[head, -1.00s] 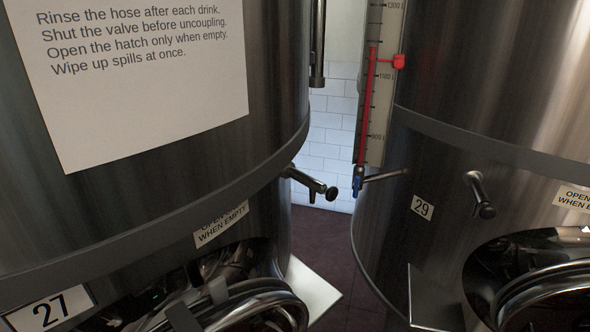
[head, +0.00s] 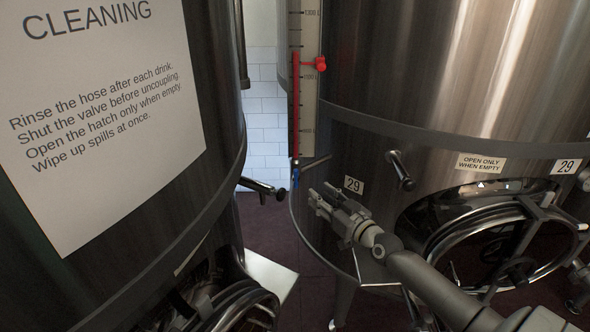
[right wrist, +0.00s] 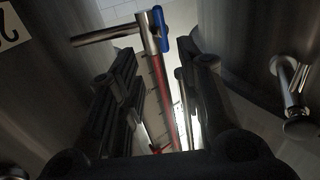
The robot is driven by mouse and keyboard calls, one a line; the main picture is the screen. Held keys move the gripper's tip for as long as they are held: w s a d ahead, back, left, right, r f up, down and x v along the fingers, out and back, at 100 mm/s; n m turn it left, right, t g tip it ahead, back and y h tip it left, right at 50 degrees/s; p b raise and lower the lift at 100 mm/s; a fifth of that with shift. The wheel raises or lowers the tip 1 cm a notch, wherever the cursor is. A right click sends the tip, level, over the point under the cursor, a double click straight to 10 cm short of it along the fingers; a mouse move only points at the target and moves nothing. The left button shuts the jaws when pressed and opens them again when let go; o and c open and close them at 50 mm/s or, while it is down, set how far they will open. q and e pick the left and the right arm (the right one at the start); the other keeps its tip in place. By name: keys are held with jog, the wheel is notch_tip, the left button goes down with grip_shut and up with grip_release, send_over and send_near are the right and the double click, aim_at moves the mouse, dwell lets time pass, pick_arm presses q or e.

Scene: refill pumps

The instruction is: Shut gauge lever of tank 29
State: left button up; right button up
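The gauge lever of tank 29 is the small blue handle (head: 296,181) at the foot of the level gauge (head: 304,85), on the left side of tank 29 (head: 440,80). It lies about in line with the gauge tube. The blue lever also shows in the right wrist view (right wrist: 161,30), near the top, just beyond the finger gap. My right gripper (head: 318,198) is to the right of the lever in the head view, apart from it. Its two fingers (right wrist: 160,85) are spread, with nothing between them; the gauge tube shows through the gap. My left gripper is out of view.
Tank 27's curved wall (head: 215,60) with a cleaning notice (head: 100,130) stands at the left. A short pipe with a black knob (head: 262,187) juts from it towards the gauge. A thin pipe joins the gauge to tank 29.

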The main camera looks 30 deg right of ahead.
aim_at(297, 175)
jog(key=shift+w+a+r+b, duration=0.1)
jog(key=shift+w+r+b, duration=0.1)
jog(key=shift+w, duration=1.65)
jog(key=shift+w+a+r+b, duration=0.15)
jog(key=shift+w+b, duration=0.1)
jog(key=shift+w, duration=1.55)
jog(key=shift+w+a+r+b, duration=0.1)
jog(key=shift+w+b, duration=0.1)
jog(key=shift+w, duration=1.65)
grip_shut()
